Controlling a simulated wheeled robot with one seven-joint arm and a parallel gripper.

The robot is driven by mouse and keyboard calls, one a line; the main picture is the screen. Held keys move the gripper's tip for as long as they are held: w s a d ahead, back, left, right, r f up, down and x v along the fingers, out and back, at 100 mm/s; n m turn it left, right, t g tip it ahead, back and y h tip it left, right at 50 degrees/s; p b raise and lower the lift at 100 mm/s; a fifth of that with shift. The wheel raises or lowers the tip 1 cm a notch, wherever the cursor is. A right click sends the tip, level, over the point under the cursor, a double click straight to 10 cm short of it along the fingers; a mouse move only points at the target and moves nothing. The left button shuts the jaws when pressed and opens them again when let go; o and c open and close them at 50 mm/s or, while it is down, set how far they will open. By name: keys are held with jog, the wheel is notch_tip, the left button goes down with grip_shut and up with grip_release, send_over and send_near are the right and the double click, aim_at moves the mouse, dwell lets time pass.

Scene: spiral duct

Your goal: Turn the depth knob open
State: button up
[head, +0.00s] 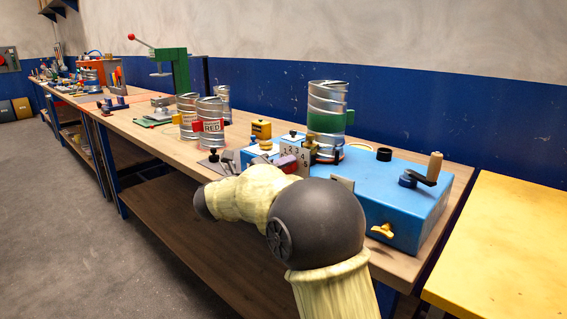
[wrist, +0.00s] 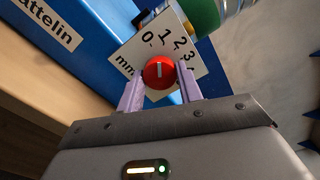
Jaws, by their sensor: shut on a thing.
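The depth knob (wrist: 159,72) is a round red knob with a white line, in the wrist view. It sits in front of a white scale plate (wrist: 128,57) marked "mm" with numbers from 0 up. The white line points up the picture, roughly between 0 and 1. My gripper (wrist: 159,76) is shut on the knob, with one purple finger on each side. In the head view the scale plate (head: 296,146) stands at the left end of the blue machine (head: 395,180). There my arm covers much of that end, and I cannot make out the knob clearly.
A silver spiral duct with a green band (head: 327,118) stands upright behind the plate. Several metal cans (head: 210,125) stand to the left on the wooden bench (head: 150,137). A hand crank (head: 425,172) and a yellow wing knob (head: 382,231) are on the machine's right side.

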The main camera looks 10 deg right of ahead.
jog(key=shift+n+p, duration=12.9)
jog(key=shift+p, duration=0.55)
jog(key=shift+f, duration=0.1)
jog(key=o, duration=1)
